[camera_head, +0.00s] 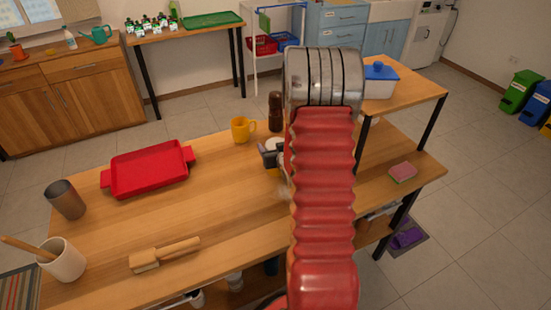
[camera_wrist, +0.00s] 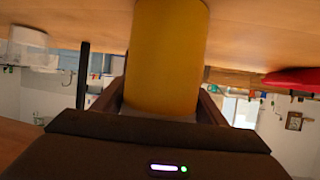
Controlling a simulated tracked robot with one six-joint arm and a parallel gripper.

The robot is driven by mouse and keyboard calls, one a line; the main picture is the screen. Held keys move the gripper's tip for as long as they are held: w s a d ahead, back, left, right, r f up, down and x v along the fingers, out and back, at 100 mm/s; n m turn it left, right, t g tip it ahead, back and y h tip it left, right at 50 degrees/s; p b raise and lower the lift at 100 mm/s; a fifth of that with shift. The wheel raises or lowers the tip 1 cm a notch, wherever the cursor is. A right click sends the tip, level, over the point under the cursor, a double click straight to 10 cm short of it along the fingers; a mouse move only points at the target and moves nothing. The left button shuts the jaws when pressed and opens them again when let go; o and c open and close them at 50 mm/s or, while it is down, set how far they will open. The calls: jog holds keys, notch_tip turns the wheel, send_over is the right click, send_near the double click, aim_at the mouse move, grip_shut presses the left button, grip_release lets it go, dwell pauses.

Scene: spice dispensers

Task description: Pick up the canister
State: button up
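The canister is a yellow cylinder (camera_wrist: 168,55) with a pale, whitish end, in the middle of the wrist view. That view is upside down, with the table top along its upper edge. My gripper (camera_wrist: 162,88) has one dark finger on each side of the canister, close to its pale end. I cannot tell whether the fingers press on it. In the head view my gripper (camera_head: 268,156) is low over the table, left of my red arm. A white round top (camera_head: 275,144) and a bit of yellow show beside it; my arm hides the rest.
A yellow mug (camera_head: 242,130) and a dark brown mill (camera_head: 275,112) stand just behind the gripper. A red tray (camera_head: 148,170) lies to the left. A raised shelf (camera_head: 405,98) with a blue-lidded box is on the right.

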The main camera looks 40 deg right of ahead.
jog(key=c, duration=0.7)
jog(key=shift+r, duration=0.2)
jog(key=shift+r, duration=4.85)
